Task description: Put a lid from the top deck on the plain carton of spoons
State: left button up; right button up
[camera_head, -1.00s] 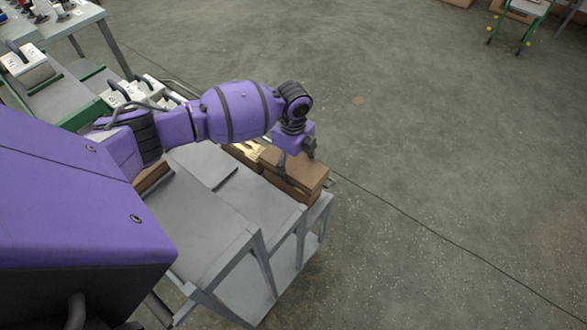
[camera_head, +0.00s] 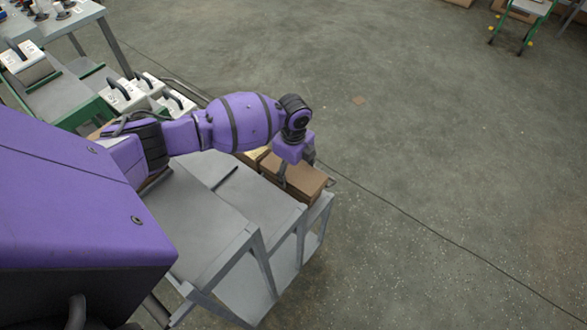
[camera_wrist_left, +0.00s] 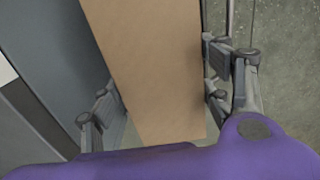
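A brown cardboard lid (camera_head: 297,177) lies level at the far end of the grey cart, over a brown carton whose side shows just below it. My left gripper (camera_head: 293,170) points down over the lid, with a finger on each side. In the left wrist view the lid (camera_wrist_left: 155,65) is a long plain brown panel between the fingers (camera_wrist_left: 162,90), which appear to press on its two long edges. The lid hides the inside of the carton under it. I cannot tell whether it touches the carton all round. My right gripper is not in view.
White handled boxes (camera_head: 122,97) stand on a green-framed cart at the upper left. Open concrete floor (camera_head: 430,170) lies to the right.

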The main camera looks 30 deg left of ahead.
aim_at(293, 170)
pick_arm(q)
jog(key=shift+o, duration=1.4)
jog(key=shift+r, duration=0.3)
notch_tip(293, 170, up, 13)
jog(key=p, duration=0.1)
jog(key=shift+f, duration=0.15)
jog(key=shift+f, duration=0.1)
